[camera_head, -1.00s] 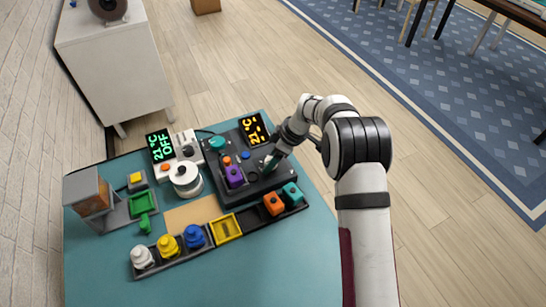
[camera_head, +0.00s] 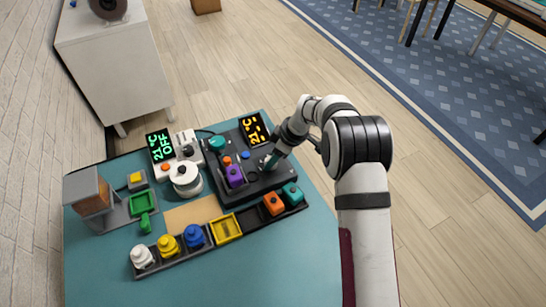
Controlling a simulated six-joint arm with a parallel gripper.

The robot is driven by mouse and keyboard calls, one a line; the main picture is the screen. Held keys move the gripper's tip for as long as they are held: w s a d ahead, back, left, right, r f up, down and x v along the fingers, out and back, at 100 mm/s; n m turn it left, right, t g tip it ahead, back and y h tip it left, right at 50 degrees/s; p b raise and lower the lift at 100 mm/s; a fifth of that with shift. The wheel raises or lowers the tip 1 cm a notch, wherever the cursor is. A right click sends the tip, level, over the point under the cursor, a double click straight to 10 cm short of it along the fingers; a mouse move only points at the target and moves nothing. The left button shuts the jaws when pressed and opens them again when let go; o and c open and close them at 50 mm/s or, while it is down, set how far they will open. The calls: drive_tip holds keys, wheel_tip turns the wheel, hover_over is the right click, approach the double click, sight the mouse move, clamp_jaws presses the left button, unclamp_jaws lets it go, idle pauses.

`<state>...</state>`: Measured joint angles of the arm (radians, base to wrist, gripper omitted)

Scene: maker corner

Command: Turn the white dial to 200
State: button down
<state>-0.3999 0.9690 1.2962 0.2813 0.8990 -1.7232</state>
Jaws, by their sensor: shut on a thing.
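My gripper (camera_head: 269,164) reaches down onto the right part of the black control unit (camera_head: 285,177). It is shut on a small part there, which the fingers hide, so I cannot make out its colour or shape. I cannot pick out a white dial on the black unit. The unit's display (camera_head: 255,129) shows orange figures, with 21 °C legible and the lower line unclear. A white device (camera_head: 187,142) stands to the left, with a green display (camera_head: 161,144) reading 21 °C OFF. A round white piece (camera_head: 185,177) is in front of it, apart from my gripper.
A purple block (camera_head: 233,175), a teal knob (camera_head: 216,143) and small buttons are left of my gripper. A rack in front holds an orange block (camera_head: 273,203), a teal block (camera_head: 292,193) and several coloured knobs. The front of the teal table (camera_head: 265,270) is clear.

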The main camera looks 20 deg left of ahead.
drive_tip(key=m+t, duration=0.1)
drive_tip(key=m, duration=0.1)
drive_tip(key=m+t, duration=0.1)
drive_tip(key=m, duration=0.2)
drive_tip(key=shift+s+a+m, duration=0.1)
drive_tip(key=shift+s+m, duration=0.05)
drive_tip(key=shift+m, duration=0.15)
drive_tip(key=m, duration=0.2)
drive_tip(key=m+t+h, duration=0.1)
drive_tip(key=m, duration=0.1)
drive_tip(key=shift+s+a+h, duration=0.1)
drive_tip(key=shift+h, duration=0.2)
drive_tip(key=m, duration=0.2)
drive_tip(key=m+t+h, duration=0.1)
drive_tip(key=m, duration=0.1)
drive_tip(key=shift+a+m+h, duration=0.15)
drive_tip(key=shift+m+h, duration=0.15)
drive_tip(key=shift+m, duration=0.1)
drive_tip(key=m+h, duration=0.1)
drive_tip(key=m, duration=0.3)
drive_tip(key=shift+m+h, duration=0.4)
drive_tip(key=shift+c, duration=1.9)
unclamp_jaws()
drive_tip(key=shift+r, duration=0.1)
